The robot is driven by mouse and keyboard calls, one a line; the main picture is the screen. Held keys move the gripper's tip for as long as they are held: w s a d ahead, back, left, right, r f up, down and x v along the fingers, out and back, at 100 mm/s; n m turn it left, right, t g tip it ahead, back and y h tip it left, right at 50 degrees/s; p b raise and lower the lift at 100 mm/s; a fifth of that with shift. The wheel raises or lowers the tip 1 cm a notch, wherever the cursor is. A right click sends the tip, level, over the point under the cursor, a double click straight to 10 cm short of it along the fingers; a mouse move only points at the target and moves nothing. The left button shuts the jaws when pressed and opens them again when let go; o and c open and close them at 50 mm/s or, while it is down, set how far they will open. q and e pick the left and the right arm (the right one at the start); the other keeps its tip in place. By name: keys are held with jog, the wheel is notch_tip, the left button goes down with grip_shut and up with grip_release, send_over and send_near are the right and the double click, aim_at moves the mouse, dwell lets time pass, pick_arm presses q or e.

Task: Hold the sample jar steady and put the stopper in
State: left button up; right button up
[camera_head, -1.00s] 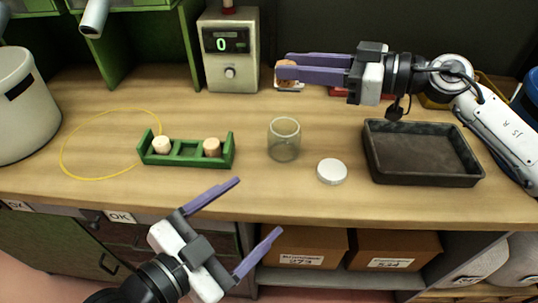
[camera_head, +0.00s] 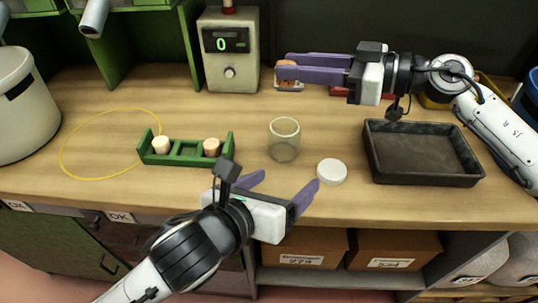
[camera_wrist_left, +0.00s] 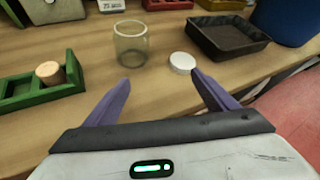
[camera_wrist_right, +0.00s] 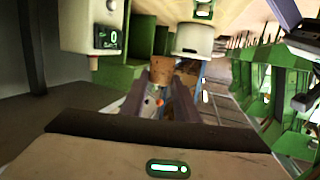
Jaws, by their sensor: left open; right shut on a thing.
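The clear glass sample jar (camera_head: 284,140) stands upright and open on the bench; it also shows in the left wrist view (camera_wrist_left: 130,45). My left gripper (camera_head: 288,181) is open and empty at the bench's front edge, its fingers pointing toward the jar but apart from it. My right gripper (camera_head: 284,68) is shut on a brown cork stopper (camera_wrist_right: 175,72), above the back of the bench and behind the jar. The fingers partly hide this stopper. A pale stopper (camera_head: 161,145) and a tan stopper (camera_head: 212,147) sit in the green rack (camera_head: 188,159).
A white round lid (camera_head: 332,171) lies right of the jar, near the left gripper's fingers. A dark tray (camera_head: 424,181) is farther right. A meter with a green display (camera_head: 230,60) stands behind. A yellow loop (camera_head: 65,160) lies at left. Bench between rack and jar is clear.

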aim_at(285, 136)
pick_arm(q)
jog(key=w+y, duration=0.1)
jog(key=w+a+r+t, duration=0.1)
jog(key=w, duration=0.1)
jog(key=w+a+r+t+y, duration=0.1)
jog(key=shift+w+a+y, duration=0.15)
jog(key=shift+w+y, duration=0.05)
jog(key=shift+y, duration=0.1)
jog(key=shift+w, duration=0.25)
jog(key=x, duration=1.1)
jog(key=shift+w+f, duration=0.1)
jog(key=shift+w, duration=0.2)
